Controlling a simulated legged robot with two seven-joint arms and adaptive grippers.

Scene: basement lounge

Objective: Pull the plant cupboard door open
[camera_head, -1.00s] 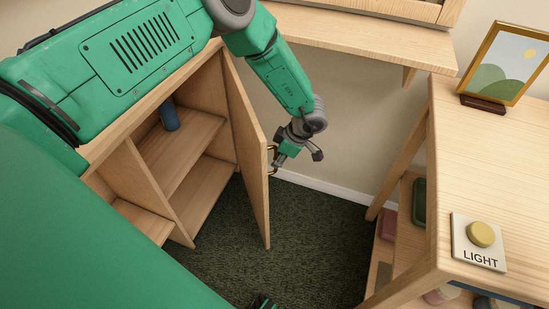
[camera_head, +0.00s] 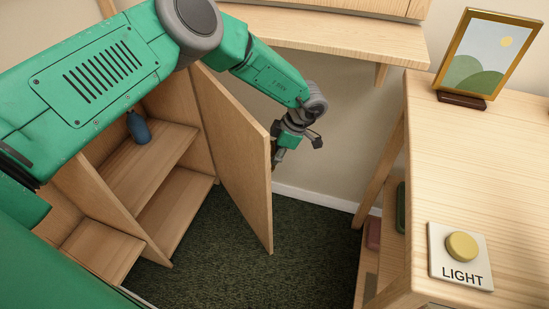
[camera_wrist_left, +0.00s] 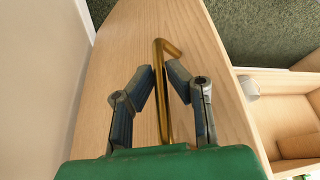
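The plant cupboard door (camera_head: 232,150) stands wide open, swung out from the wooden cupboard (camera_head: 180,215). The door's face also shows in the left wrist view (camera_wrist_left: 110,70). Its brass bar handle (camera_wrist_left: 162,90) runs between the fingers of my left gripper (camera_wrist_left: 162,70). The fingers are angled inward, apart, with a narrow gap on each side of the bar. In the head view my left gripper (camera_head: 296,150) is at the door's outer side, and the door's edge mostly hides the handle. My right gripper is not in view.
A blue vase (camera_head: 138,127) stands on a cupboard shelf. A wooden desk (camera_head: 450,170) on the right bears a picture frame (camera_head: 480,60) and a LIGHT button (camera_head: 461,246). Dark carpet (camera_head: 220,270) lies clear between cupboard and desk.

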